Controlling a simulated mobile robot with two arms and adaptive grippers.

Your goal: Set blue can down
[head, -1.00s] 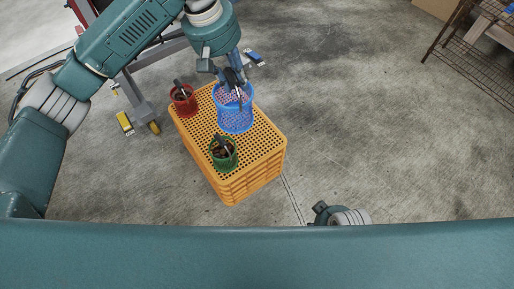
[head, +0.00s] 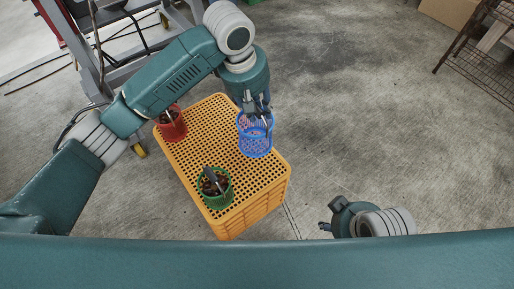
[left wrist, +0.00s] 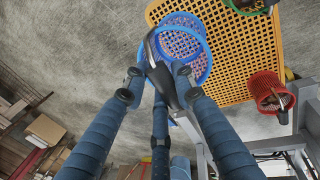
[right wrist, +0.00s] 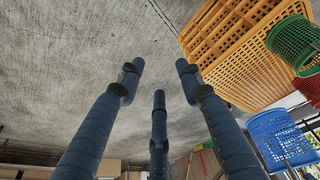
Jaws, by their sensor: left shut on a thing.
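The blue can (head: 255,144), a mesh cup with a dark grey handle, hangs from my left gripper (head: 258,111) over the right edge of the orange crate (head: 207,115). The left wrist view shows the fingers (left wrist: 158,88) shut around the dark handle, with the can (left wrist: 180,43) beyond them. In the right wrist view the blue can (right wrist: 280,138) appears apart from the crate top; the exact gap is hard to tell. My right gripper (head: 325,227) is low, right of the crate; its fingers (right wrist: 158,75) are spread and empty.
A red can (head: 172,127) stands on the crate's left side and a green can (head: 217,199) at its near end, both holding brown contents. A metal frame (head: 130,62) stands behind at the left. A wire rack (head: 485,60) stands far right. Floor right of the crate is clear.

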